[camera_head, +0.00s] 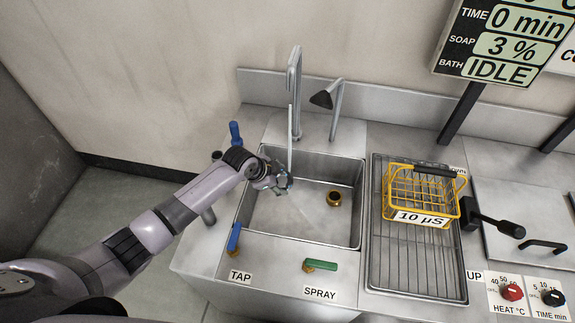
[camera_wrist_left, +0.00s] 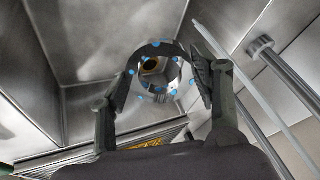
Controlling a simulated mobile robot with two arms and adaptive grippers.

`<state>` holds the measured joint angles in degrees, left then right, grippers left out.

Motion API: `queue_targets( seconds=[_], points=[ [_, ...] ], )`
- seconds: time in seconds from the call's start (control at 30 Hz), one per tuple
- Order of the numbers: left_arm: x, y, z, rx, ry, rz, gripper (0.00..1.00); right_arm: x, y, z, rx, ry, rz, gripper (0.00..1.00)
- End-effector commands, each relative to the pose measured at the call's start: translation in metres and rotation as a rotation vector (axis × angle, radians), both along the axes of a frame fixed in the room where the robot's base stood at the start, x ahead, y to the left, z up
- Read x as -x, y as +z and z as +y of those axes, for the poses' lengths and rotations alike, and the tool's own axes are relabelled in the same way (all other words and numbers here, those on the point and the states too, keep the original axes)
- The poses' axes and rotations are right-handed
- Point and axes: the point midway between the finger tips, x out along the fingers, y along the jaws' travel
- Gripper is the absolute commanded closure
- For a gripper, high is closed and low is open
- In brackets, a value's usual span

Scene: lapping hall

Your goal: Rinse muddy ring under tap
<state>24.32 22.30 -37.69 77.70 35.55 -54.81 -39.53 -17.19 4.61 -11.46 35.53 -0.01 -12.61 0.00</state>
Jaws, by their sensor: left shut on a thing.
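My left gripper (camera_head: 281,184) reaches over the left part of the steel sink basin (camera_head: 295,222). In the left wrist view the left gripper (camera_wrist_left: 160,85) is shut on a dark grey ring (camera_wrist_left: 125,85) with several blue spots. The ring is mostly hidden by my fingers in the head view. The tall tap (camera_head: 296,85) stands behind the basin. My right gripper is not in view.
A brass drain (camera_head: 333,198) sits in the basin floor. A blue TAP lever (camera_head: 233,238) and a green SPRAY lever (camera_head: 320,265) are at the front. A black-headed spray (camera_head: 323,98) stands beside the tap. A yellow basket (camera_head: 389,205) rests on the rack at right.

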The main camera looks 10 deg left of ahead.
Motion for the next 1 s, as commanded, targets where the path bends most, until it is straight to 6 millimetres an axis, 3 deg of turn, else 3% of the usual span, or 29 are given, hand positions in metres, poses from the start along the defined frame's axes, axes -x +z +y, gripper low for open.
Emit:
queue_targets(
  seconds=[0.8,1.0],
  points=[
    [-0.001,0.082,0.0,0.001,-0.001,-0.003,0.83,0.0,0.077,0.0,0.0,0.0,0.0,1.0],
    [-0.001,0.099,0.0,0.0,0.0,-0.002,0.83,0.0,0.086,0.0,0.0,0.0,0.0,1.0]
  ],
)
